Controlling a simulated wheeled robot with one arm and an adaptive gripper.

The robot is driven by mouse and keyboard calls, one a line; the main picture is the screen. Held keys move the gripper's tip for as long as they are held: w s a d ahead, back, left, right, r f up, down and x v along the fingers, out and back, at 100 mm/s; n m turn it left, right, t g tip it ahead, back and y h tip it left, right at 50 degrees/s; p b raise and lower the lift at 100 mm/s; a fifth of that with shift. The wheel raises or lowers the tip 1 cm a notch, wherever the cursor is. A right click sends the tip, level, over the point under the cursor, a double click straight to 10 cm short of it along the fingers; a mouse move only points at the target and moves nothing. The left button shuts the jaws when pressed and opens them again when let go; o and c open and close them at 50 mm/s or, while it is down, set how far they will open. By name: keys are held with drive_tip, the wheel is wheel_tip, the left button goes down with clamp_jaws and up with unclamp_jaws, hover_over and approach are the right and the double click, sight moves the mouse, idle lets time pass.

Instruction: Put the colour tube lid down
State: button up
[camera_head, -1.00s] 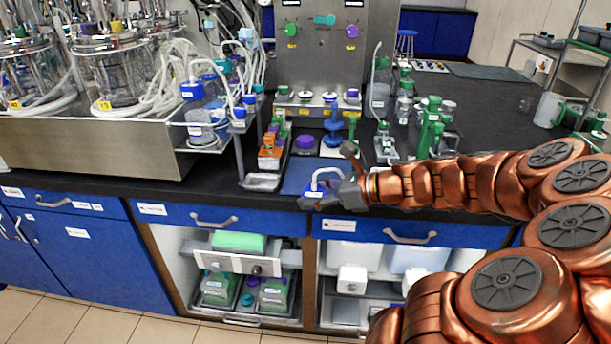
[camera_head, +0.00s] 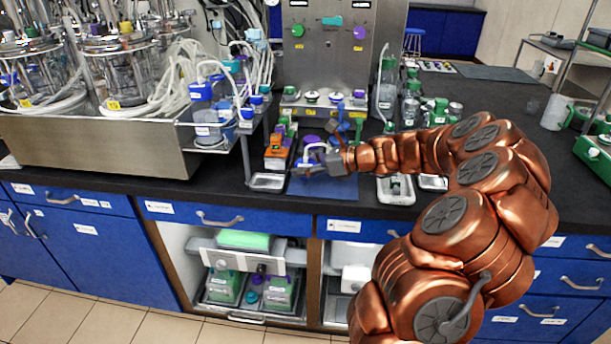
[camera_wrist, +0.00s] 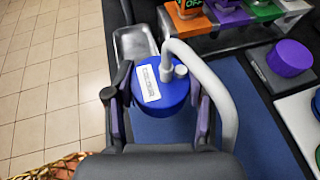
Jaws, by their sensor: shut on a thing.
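My gripper (camera_head: 308,169) is shut on the colour tube lid (camera_wrist: 173,97), a round blue lid with a white label and a bent white tube. In the wrist view the lid sits between the two dark fingers of my gripper (camera_wrist: 159,92), with the tube curving down to the right. In the head view the lid is small and partly hidden by my gripper, and its white tube shows. The lid is over the blue mat (camera_wrist: 262,140) at the bench's front; I cannot tell whether it touches the mat.
A small metal tray (camera_wrist: 133,42) lies just beyond the lid on the left. A purple lid (camera_wrist: 290,58) and a row of coloured blocks (camera_wrist: 232,17) stand to the right. The bioreactors' steel tray (camera_head: 90,145) is at left. Bare mat lies right of the lid.

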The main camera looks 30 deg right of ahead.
sight(305, 184)
drive_tip(key=shift+w+f, duration=0.1)
drive_tip(key=shift+f, duration=1.65)
drive_tip(key=shift+f, duration=0.1)
drive_tip(key=o, duration=1)
